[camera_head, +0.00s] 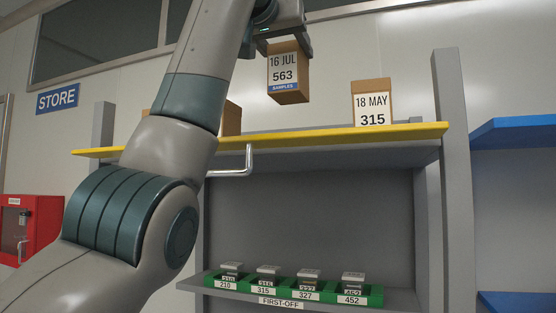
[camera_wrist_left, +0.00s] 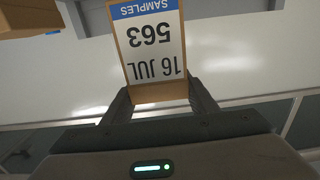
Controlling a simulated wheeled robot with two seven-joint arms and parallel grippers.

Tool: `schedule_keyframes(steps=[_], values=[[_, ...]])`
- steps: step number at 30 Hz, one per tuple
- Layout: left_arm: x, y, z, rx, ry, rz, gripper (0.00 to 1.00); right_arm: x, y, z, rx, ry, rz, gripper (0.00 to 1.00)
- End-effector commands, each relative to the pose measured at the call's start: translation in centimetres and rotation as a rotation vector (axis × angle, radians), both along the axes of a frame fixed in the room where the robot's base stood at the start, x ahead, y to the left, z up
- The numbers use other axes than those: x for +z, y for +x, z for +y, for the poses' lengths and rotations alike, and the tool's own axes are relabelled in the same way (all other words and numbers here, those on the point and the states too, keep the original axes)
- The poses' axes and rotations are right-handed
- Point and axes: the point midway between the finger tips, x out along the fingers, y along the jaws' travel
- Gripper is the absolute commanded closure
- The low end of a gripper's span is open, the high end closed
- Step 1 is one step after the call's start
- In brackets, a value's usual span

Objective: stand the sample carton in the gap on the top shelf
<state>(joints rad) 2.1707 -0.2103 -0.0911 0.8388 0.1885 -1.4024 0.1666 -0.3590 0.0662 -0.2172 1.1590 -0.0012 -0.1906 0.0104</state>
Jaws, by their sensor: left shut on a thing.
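The sample carton (camera_head: 283,84), brown with a white label reading 16 JUL 563 and a blue SAMPLES band, hangs upright above the top shelf (camera_head: 330,134), which has a yellow front edge. My left gripper (camera_head: 284,46) is shut on its top end. The left wrist view shows the carton (camera_wrist_left: 150,42) upside down between the fingers (camera_wrist_left: 160,100). A carton labelled 18 MAY 315 (camera_head: 372,104) stands on the shelf to the right. Another carton (camera_head: 232,119) stands to the left, mostly hidden by my arm. Open shelf lies between these two, below the held carton. My right gripper is out of view.
A metal bracket handle (camera_head: 240,166) sticks out below the yellow edge. Green bins (camera_head: 372,297) with several small labelled items sit on a lower shelf. A grey post (camera_head: 450,150) and a blue shelf (camera_head: 515,131) are at the right. A red cabinet (camera_head: 28,225) is at the left.

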Motion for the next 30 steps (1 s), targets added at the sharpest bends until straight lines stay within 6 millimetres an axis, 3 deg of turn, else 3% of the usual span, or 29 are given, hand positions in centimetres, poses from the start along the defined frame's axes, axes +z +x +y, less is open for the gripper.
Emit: schedule_keyframes(steps=[14, 30], values=[[-0.3, 0.0, -0.2, -0.002, -0.001, -0.002, 1.0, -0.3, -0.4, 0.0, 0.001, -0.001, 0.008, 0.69], [-6.0, -0.1, -0.2, -0.002, 0.0, -0.003, 1.0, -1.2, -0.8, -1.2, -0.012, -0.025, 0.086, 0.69]])
